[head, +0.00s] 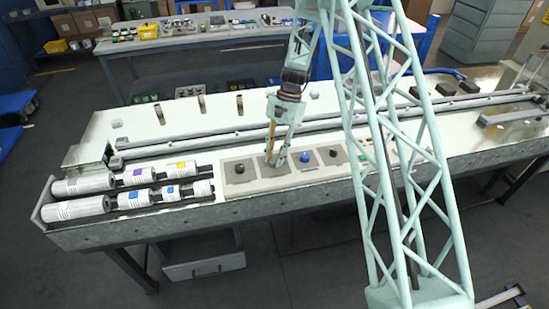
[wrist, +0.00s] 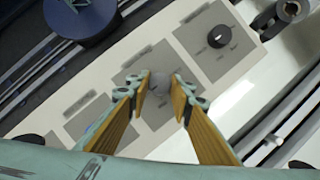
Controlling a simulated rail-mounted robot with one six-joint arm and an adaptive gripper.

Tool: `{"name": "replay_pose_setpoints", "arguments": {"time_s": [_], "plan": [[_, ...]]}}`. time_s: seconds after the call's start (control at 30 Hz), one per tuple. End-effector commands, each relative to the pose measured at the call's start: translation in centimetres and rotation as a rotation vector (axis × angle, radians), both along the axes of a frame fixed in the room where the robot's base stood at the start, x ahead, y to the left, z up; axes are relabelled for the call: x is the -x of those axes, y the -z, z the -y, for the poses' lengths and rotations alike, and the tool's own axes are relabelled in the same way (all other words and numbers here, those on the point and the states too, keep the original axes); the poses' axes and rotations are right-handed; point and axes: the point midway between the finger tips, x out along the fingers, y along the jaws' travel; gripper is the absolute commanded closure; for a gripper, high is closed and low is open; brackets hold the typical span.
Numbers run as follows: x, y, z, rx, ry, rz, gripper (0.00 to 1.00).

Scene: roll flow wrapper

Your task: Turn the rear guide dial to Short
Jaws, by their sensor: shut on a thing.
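A row of plates with dials runs along the pale machine top. My gripper (head: 271,160) reaches down onto the second plate from the left in the head view. A black dial (head: 239,168) sits on the neighbouring plate, and a black dial with a white mark (wrist: 219,36) shows in the wrist view.
A blue knob (head: 305,157) and another black knob (head: 333,153) stand to the right of my gripper. White rolls (head: 90,184) lie at the machine's left end. A long rail (head: 200,140) runs behind the plates. A dark blue round part (wrist: 82,18) shows at the wrist view's top.

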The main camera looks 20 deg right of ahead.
Motion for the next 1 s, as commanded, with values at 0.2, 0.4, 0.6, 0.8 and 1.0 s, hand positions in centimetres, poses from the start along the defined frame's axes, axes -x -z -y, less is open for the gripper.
{"name": "replay_pose_setpoints", "arguments": {"time_s": [0.2, 0.4, 0.6, 0.8, 1.0], "plan": [[0.2, 0.1, -0.1, 0.0, -0.001, -0.004, 0.75], [0.1, 0.1, 0.0, -0.001, -0.002, -0.002, 0.66], [0.0, 0.0, 0.0, 0.0, -0.001, -0.001, 0.66], [-0.1, -0.5, 0.1, 0.0, -0.001, 0.0, 0.66], [-0.6, -2.0, 0.6, 0.0, -0.001, 0.002, 0.66]]}}
